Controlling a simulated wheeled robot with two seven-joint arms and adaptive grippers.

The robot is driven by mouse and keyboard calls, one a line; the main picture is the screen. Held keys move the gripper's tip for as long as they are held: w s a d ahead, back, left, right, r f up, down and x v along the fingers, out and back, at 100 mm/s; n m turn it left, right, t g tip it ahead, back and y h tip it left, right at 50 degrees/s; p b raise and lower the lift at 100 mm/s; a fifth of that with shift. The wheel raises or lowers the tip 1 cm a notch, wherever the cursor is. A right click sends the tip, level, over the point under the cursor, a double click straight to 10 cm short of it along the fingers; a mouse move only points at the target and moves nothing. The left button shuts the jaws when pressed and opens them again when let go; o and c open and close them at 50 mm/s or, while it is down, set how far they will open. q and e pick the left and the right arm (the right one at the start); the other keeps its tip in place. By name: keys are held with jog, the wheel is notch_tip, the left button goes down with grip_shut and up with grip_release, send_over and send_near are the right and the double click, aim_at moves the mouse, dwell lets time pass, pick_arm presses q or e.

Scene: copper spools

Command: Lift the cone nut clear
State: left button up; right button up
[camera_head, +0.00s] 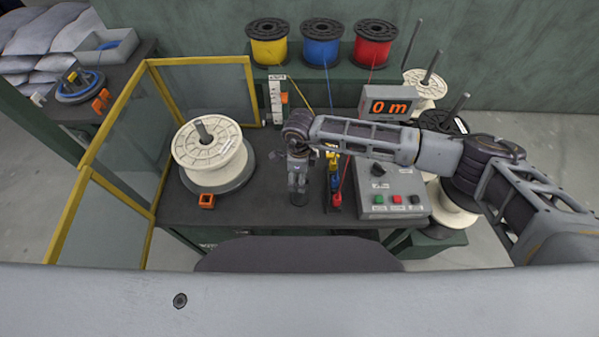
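I cannot pick out a cone nut with certainty in this view. A white spool (210,157) sits on a dark round base on the bench at left of centre, and a bare grey spindle tip (203,131) rises from its middle. My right gripper (297,190) points down over the bench, right of the spool and apart from it. Its fingers are small and seen from above, so I cannot tell whether they are open or shut, or whether they hold anything. The gripper and wrist hide the bench below them. My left gripper is not in view.
A yellow-framed guard (108,122) stands left of the spool. An orange block (206,201) lies in front of it. A grey control box (393,190) and coloured wire guides (334,183) stand right of the gripper. Yellow (268,42), blue (321,43) and red (375,43) spools stand behind.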

jog(key=shift+f+b, duration=0.4)
jog(key=shift+f, duration=0.8)
grip_shut()
jog(key=shift+r, duration=0.1)
